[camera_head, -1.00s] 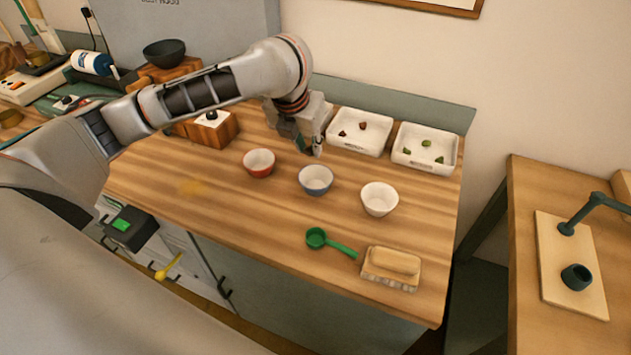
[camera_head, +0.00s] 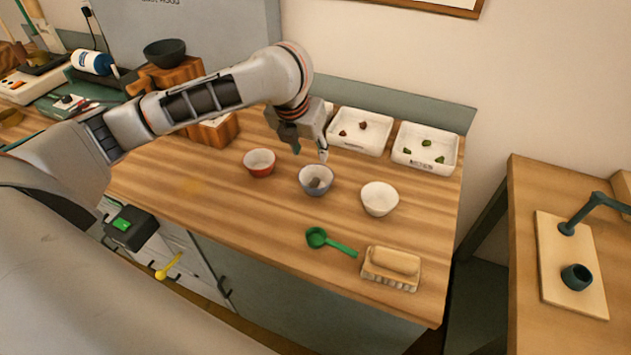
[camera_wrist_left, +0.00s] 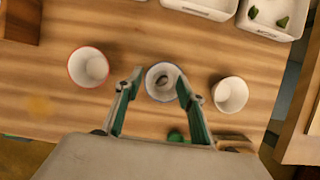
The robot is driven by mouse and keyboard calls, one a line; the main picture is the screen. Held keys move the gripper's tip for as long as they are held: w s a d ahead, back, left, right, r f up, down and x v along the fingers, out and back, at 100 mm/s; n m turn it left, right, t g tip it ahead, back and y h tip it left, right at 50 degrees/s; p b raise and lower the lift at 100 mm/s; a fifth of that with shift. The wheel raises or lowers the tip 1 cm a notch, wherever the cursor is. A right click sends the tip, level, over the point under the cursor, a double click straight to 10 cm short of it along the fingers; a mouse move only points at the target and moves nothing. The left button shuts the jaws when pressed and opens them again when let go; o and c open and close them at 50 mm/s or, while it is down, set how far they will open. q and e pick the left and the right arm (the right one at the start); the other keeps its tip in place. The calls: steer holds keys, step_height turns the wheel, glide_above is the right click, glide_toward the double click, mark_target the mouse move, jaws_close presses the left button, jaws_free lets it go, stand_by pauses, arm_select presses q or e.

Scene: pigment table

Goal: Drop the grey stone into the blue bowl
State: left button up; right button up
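The grey stone (camera_head: 315,183) lies inside the blue bowl (camera_head: 317,193), which stands upright on the wooden table. In the left wrist view the stone (camera_wrist_left: 161,81) shows in the blue bowl (camera_wrist_left: 150,92). My left gripper (camera_head: 310,153) is just above and behind the bowl in the head view. In the wrist view its two fingers (camera_wrist_left: 157,80) are spread wide on either side of the bowl, with nothing between them but the view down to it. My right gripper is not in view.
A red bowl (camera_head: 259,163) stands left of the blue bowl and a white bowl (camera_head: 379,199) to its right. White trays (camera_head: 360,146) (camera_head: 425,163) with small stones stand behind. A green scoop (camera_head: 330,241) and a brush (camera_head: 391,266) lie in front.

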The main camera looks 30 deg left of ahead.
arm_select(q)
steer(key=v, duration=1.2)
steer(key=shift+f, duration=0.1)
